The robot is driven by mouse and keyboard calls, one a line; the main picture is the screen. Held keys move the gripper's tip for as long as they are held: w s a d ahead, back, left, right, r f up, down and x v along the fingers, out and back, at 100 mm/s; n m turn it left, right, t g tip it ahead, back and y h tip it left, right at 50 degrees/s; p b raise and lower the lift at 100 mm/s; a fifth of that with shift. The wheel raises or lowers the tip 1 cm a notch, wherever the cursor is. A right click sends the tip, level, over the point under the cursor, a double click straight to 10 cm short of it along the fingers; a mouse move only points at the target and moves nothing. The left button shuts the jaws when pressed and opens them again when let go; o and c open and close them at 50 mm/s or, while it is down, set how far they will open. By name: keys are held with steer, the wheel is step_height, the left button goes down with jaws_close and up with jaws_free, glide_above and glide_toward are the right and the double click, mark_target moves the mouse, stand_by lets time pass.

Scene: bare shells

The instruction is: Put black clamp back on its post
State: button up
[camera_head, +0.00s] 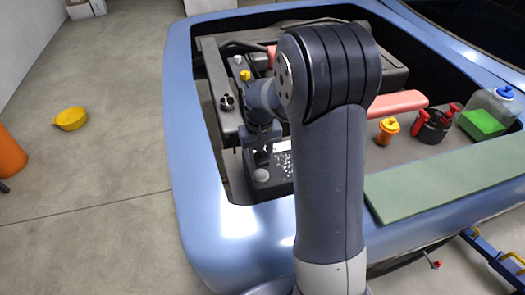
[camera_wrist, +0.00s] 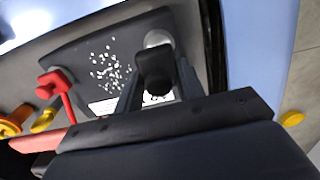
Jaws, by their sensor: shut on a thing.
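The black clamp (camera_wrist: 155,66) is held between the fingers of my gripper (camera_wrist: 158,84), which is shut on it. In the wrist view the clamp is just below the round silver post (camera_wrist: 158,38) and overlaps its lower edge. I cannot tell whether they touch. The post stands on the dark battery (camera_wrist: 95,48), whose top has white crumbs near its middle. In the head view my gripper (camera_head: 262,147) is over the battery (camera_head: 270,188), with the post (camera_head: 262,174) on its near side. The clamp is too small and dark to make out there.
A red clamp with a red cable (camera_wrist: 58,82) is at the battery's other end. The blue car body (camera_head: 190,130) rims the bay. An orange-capped jar (camera_head: 387,131), a red-handled tool (camera_head: 433,125) and a green-filled bottle (camera_head: 490,115) stand right. My arm hides the middle.

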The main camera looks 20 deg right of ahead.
mark_target(260, 173)
steer(key=shift+f+b, duration=1.9)
steer(key=shift+f, duration=1)
steer(key=shift+f, duration=0.1)
steer(key=o, duration=1.6)
steer(key=shift+o, duration=0.2)
steer(key=shift+r+p, duration=2.45)
steer(key=shift+r, duration=1.05)
steer(key=shift+c, duration=0.2)
